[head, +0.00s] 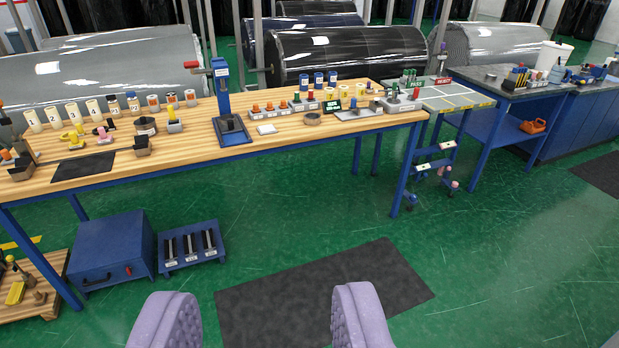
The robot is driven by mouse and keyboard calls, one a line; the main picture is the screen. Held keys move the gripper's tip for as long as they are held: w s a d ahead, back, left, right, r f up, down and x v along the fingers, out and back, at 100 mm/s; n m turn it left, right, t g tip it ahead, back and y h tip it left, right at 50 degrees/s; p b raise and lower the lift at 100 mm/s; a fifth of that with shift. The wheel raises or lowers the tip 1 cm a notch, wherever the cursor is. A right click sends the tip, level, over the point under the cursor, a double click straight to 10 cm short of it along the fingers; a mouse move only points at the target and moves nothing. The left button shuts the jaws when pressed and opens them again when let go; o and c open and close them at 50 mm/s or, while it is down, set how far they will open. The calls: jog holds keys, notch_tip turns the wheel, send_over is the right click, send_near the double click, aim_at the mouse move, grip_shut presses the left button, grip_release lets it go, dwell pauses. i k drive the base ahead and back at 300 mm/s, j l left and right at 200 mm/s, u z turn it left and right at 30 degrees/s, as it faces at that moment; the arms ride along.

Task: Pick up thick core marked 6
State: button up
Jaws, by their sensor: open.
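My gripper (264,318) is open and empty, its two lavender ribbed fingers wide apart above the floor, in front of the workbench and well short of it. Several cream cores stand upright in a row at the left of the wooden bench top (200,158). One cream core (94,109) seems to bear a 4; others include one farther left (33,121). More cream cylinders (343,97) stand toward the bench's right end, beside blue ones (319,80). The marks are too small to read surely, and I cannot tell which core bears a 6.
A blue press (222,92) rises mid-bench. A blue cabinet (112,253) and a blue rack (192,247) stand on the floor at left. A dark mat (270,300) lies below my gripper. Wrapped rolls (335,58) lie behind the bench. Green floor is open at right.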

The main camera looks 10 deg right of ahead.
aim_at(359, 88)
jog(key=i+l+z, duration=0.15)
jog(key=i+z, duration=0.3)
jog(key=i, duration=0.2)
jog(key=i+z, duration=0.45)
jog(key=i, duration=0.2)
jog(key=i+l+u, duration=0.5)
jog(key=i, duration=0.35)
jog(key=i+l+u, duration=0.5)
jog(key=i, duration=0.25)
jog(key=i+z, duration=0.15)
jog(key=i, duration=0.55)
jog(key=i+z, duration=0.15)
jog(key=i, duration=0.5)
jog(key=i+z, duration=0.2)
jog(key=i, duration=0.5)
jog(key=i+j+z, duration=0.15)
jog(key=i, duration=0.5)
jog(key=j, duration=0.1)
